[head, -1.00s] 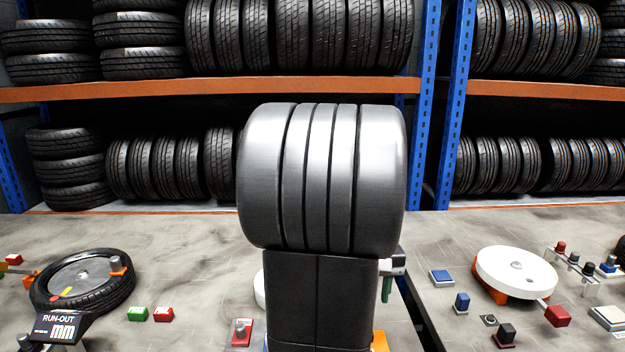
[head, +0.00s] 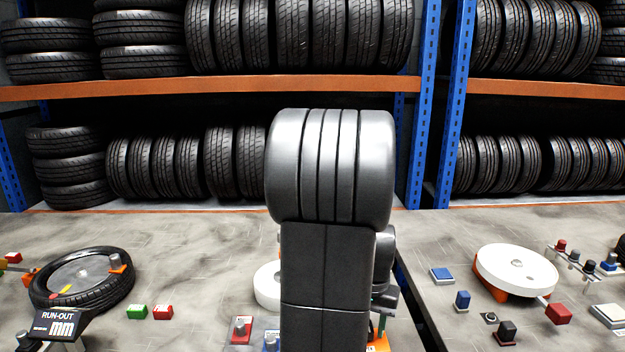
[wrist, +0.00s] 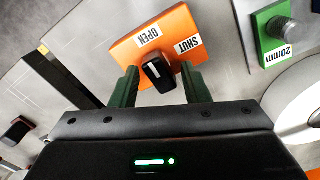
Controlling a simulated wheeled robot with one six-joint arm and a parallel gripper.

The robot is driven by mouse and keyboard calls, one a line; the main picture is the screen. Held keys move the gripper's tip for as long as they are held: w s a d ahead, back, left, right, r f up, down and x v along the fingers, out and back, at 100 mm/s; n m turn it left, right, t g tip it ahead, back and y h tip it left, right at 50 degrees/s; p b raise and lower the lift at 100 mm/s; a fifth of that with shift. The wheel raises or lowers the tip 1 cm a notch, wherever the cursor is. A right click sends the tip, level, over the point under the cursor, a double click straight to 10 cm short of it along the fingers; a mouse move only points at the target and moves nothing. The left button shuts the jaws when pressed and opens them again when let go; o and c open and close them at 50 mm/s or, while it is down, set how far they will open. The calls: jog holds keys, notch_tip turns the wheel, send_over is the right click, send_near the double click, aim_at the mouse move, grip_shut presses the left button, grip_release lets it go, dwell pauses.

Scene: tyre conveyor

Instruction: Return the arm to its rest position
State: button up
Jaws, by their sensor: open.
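My arm stands in the middle of the head view, its dark forearm running down toward the table. My gripper (wrist: 160,68) shows in the wrist view with its two green fingers apart and nothing held. An orange plate (wrist: 185,28) marked OPEN and SHUT lies beyond the fingers. Its black knob (wrist: 157,72) with a white mark shows in the gap between the fingertips; I cannot tell whether they touch it. In the head view the arm hides most of the gripper, and a piece of the orange plate (head: 379,343) shows beside it.
A run-out gauge with a tyre (head: 90,280) stands at the left of the table. A white disc (head: 515,268) and small coloured blocks stand at the right. A green 20mm block (wrist: 272,35) is near the gripper. Tyre racks (head: 220,85) fill the back.

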jog(key=m, duration=0.4)
jog(key=m+b, duration=0.1)
jog(key=m, duration=0.3)
jog(key=shift+m, duration=0.3)
jog(key=shift+r, duration=2)
jog(key=shift+a, duration=0.1)
